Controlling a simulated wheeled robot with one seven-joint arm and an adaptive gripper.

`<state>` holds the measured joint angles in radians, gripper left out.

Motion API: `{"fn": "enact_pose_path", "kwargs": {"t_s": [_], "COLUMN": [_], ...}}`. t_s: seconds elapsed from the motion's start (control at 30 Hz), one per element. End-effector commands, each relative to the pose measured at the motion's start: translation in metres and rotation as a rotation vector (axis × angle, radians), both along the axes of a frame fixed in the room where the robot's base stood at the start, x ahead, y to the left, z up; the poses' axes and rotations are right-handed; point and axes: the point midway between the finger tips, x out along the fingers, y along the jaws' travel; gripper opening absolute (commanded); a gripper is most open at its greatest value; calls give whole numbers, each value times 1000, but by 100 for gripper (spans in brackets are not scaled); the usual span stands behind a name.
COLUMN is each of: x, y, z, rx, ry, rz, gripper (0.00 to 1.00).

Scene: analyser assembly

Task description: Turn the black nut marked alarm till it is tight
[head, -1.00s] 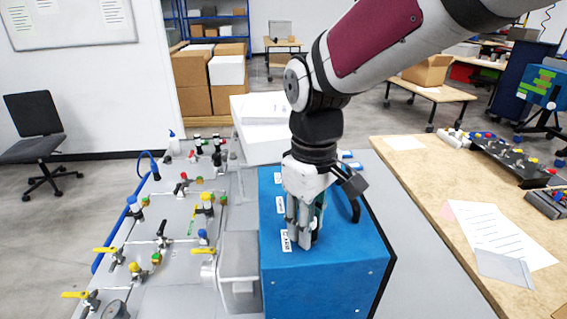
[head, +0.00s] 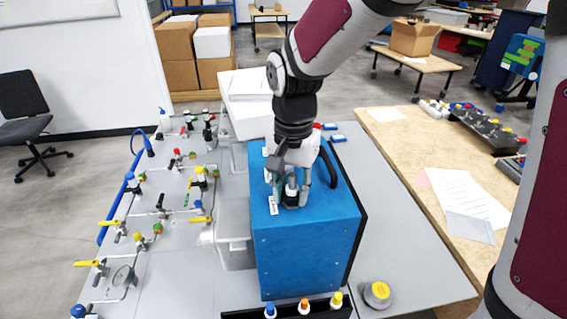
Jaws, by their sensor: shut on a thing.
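The blue analyser box (head: 308,255) stands on the grey table, with small white labels on its top along the left edge. My gripper (head: 291,195) points down at the front part of the box top, beside the nearest label (head: 273,206). Its fingers are shut around a small dark fitting with a light top (head: 291,190), which looks like the black nut. The fingers hide much of it, and the label's words are too small to read. A black curved handle or cable (head: 328,166) shows on the box top, right of the gripper.
A grey bin (head: 236,240) stands left of the box. A panel of valves and gauges (head: 165,245) fills the left. A black rack with coloured-cap bottles (head: 304,308) and a yellow-topped round item (head: 379,293) are in front. The grey table is clear right of the box.

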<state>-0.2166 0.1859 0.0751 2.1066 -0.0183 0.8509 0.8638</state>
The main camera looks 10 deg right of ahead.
Motion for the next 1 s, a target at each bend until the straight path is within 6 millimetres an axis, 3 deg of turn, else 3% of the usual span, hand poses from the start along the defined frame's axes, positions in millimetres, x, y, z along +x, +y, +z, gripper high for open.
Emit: {"fn": "enact_pose_path", "kwargs": {"t_s": [0.4,0.77,0.8,1.0], "x": [-1,1,1,1], "y": [0,0,0,0], "z": [3,2,2,1], "rx": [0,1,1,1], "ry": [-3,-5,-5,-3], "rz": [-433,-491,-491,-489], "gripper": [0,0,38,42]}}
